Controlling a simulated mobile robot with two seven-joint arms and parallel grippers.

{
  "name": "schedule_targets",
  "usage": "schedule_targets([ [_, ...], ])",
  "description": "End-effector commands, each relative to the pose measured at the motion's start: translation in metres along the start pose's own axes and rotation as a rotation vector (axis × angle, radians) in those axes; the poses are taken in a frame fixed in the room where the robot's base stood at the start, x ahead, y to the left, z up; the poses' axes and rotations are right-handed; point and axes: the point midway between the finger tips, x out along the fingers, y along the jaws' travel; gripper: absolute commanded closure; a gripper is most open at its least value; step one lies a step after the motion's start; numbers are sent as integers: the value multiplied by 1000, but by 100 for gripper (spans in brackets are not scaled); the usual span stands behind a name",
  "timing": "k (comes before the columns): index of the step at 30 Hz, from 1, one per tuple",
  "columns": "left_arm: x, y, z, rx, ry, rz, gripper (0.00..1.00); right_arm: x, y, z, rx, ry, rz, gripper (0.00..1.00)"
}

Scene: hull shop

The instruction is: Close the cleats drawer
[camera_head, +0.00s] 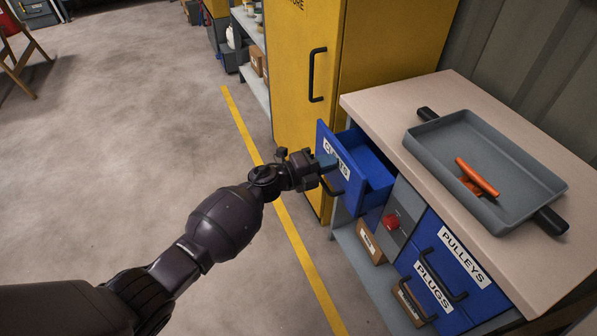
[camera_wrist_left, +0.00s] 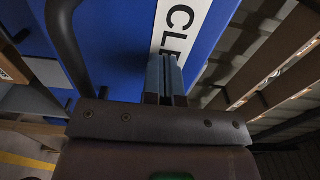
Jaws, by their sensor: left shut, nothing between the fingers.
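The cleats drawer (camera_head: 366,165) is blue and stands pulled out of the bench, with its empty-looking inside showing. Its front bears a white label, partly hidden by my gripper, and a black bar handle (camera_head: 333,188). My left gripper (camera_head: 326,162) is shut and empty at the drawer front, over the label. In the left wrist view the closed fingers (camera_wrist_left: 165,75) point at the label (camera_wrist_left: 182,28), beside the handle (camera_wrist_left: 66,45). They look very close to the front; I cannot tell whether they touch. My right gripper is out of view.
Shut drawers marked PULLEYS (camera_head: 470,262) and PLUGS (camera_head: 430,290) and a red button (camera_head: 391,221) are to the right. A yellow cabinet (camera_head: 290,60) stands behind.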

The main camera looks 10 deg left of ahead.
Motion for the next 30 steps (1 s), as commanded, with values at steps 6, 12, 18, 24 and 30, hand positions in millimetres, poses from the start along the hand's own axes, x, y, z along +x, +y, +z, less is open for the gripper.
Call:
schedule_targets([
  [6,53,7,-1,-6,2,4,100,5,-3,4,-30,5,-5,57],
  [12,85,6,-1,-4,1,3,100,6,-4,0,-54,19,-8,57],
  [18,101,3,-1,-2,1,2,100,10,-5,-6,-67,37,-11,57],
  [24,106,0,0,0,-1,-1,100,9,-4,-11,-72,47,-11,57],
  [30,108,-3,0,1,-2,-3,100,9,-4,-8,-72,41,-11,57],
])
